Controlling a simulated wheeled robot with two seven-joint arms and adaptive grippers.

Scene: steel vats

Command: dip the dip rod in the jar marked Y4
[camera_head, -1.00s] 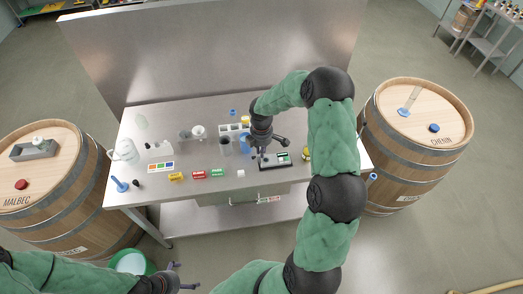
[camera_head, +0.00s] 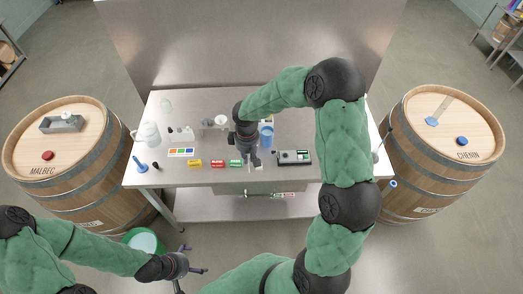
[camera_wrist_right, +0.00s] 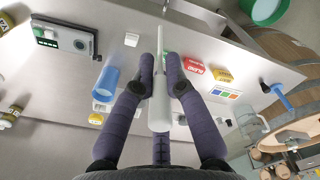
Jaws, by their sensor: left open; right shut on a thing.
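My right gripper (camera_head: 249,160) is shut on a pale, slender rod (camera_wrist_right: 160,95), which looks like the dip rod. In the right wrist view the rod sits between the dark fingers (camera_wrist_right: 161,88) and points away from the wrist, over the table. In the head view this gripper is above the table's front middle, near the green box. My left gripper (camera_head: 193,271) is open and empty, in front of the table.
A blue cup (camera_head: 266,136) and a black-and-grey device (camera_head: 294,157) stand right of my right gripper. Red (camera_head: 217,163), yellow (camera_head: 194,163) and green (camera_head: 236,163) boxes line the front. Barrels (camera_head: 67,150) (camera_head: 443,145) flank the table (camera_head: 320,172).

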